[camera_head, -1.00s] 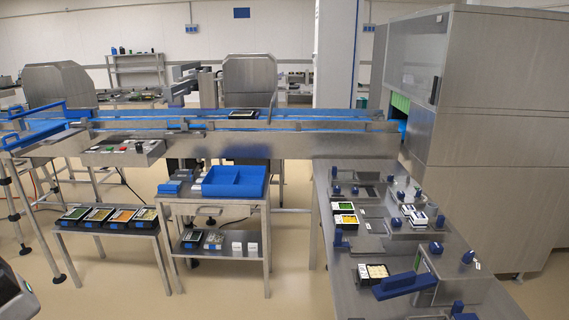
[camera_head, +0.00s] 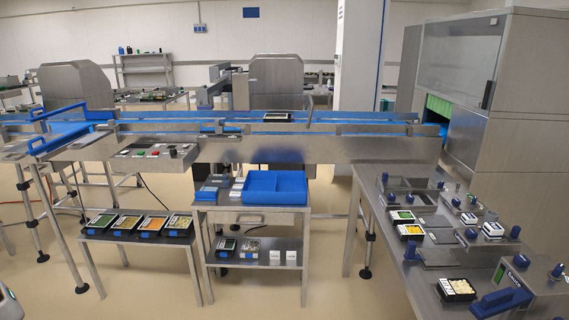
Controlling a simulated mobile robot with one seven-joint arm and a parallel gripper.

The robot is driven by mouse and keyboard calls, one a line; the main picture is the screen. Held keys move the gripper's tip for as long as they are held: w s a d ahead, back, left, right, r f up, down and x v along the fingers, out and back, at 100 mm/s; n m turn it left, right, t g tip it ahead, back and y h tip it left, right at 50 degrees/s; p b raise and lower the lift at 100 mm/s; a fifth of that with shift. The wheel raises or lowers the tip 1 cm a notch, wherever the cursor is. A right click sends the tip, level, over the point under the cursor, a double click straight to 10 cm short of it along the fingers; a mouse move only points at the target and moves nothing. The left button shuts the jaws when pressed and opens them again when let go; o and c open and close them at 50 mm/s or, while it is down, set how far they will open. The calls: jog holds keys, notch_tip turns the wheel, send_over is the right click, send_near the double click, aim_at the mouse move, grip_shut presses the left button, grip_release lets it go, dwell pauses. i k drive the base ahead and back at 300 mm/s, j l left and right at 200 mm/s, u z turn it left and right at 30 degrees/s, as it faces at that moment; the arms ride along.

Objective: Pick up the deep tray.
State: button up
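Several black food trays are in view, and I cannot tell from here which one is the deep tray. A row of filled trays (camera_head: 138,224) stands on a low steel table at the left. A tray with pale food (camera_head: 457,289) lies on the right bench, near its front. Trays with green food (camera_head: 401,217) and orange food (camera_head: 410,231) lie further back on that bench. A dark tray (camera_head: 225,247) sits on the lower shelf of the middle cart. My gripper is not in view.
A blue divided bin (camera_head: 274,187) stands on the middle cart (camera_head: 250,209). The conveyor (camera_head: 270,149) runs behind it to the large steel machine (camera_head: 535,110). Blue-handled fixtures (camera_head: 503,300) crowd the right bench. Open floor (camera_head: 335,285) lies between cart and bench.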

aim_at(268, 117)
jog(key=i+j, duration=0.35)
jog(key=i+j+u, duration=0.1)
jog(key=i+j, duration=0.2)
jog(key=j, duration=0.25)
jog(key=i+u, duration=0.15)
jog(key=i, duration=1.05)
